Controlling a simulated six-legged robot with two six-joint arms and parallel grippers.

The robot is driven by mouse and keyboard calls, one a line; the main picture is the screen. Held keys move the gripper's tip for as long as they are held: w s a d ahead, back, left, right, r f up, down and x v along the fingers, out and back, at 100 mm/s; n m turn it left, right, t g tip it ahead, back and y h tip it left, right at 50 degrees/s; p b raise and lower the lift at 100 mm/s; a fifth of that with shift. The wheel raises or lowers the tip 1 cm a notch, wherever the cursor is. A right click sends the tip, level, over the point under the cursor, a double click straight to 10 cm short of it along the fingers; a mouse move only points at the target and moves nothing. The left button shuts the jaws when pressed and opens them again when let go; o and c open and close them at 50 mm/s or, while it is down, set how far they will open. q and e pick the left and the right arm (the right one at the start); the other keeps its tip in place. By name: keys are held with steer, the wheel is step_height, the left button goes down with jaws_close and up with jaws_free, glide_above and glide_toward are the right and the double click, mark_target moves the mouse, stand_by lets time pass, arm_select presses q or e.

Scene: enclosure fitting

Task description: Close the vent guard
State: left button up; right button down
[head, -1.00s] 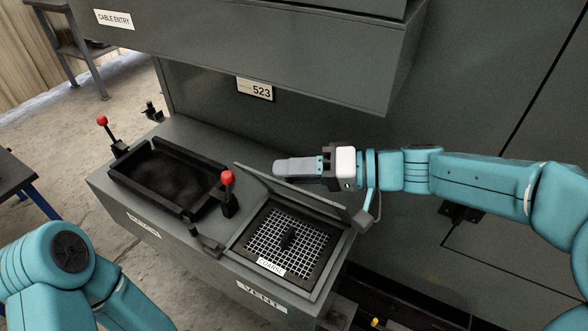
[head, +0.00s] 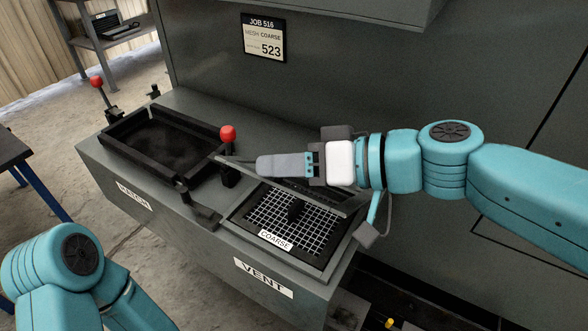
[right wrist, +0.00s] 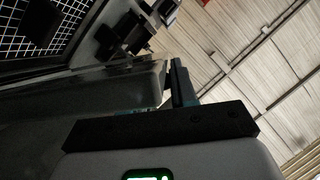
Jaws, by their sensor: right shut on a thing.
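The vent guard (head: 330,199) is a grey hinged flap, tilted up over the back of the vent opening. Under it is a black-framed mesh (head: 282,222) with a white COARSE label and a dark knob at its middle. My right gripper (head: 262,166) reaches in from the right and is shut on the vent guard at its raised edge; the fingers hide part of it. In the right wrist view the guard (right wrist: 110,90) runs up to the fingers, with the mesh (right wrist: 65,20) at the upper left. My left gripper is out of view.
Left of the vent is the black-rimmed hatch opening (head: 120,128), with red-knobbed levers (head: 228,133) beside it. A small black latch (head: 205,217) sits between the openings. A job sign (head: 264,38) is on the cabinet wall. A table (head: 15,165) stands at the far left.

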mark_target(292, 193)
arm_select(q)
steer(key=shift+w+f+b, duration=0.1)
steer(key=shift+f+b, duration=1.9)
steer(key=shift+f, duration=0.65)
arm_select(e)
steer(key=shift+n+t+h, duration=0.4)
steer(key=shift+n, duration=0.4)
steer(key=shift+s+a+f, duration=0.4)
steer(key=shift+s+f, duration=0.15)
steer(key=shift+f, duration=0.25)
steer(key=shift+s+a+f, duration=0.35)
steer(key=shift+s+f, duration=0.15)
steer(key=shift+f, duration=0.25)
steer(key=c, duration=1)
jaws_free()
steer(key=shift+o, duration=0.2)
steer(key=shift+d, duration=0.1)
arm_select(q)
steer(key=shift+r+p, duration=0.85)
arm_select(e)
steer(key=v, duration=1.6)
steer(key=shift+r, duration=0.2)
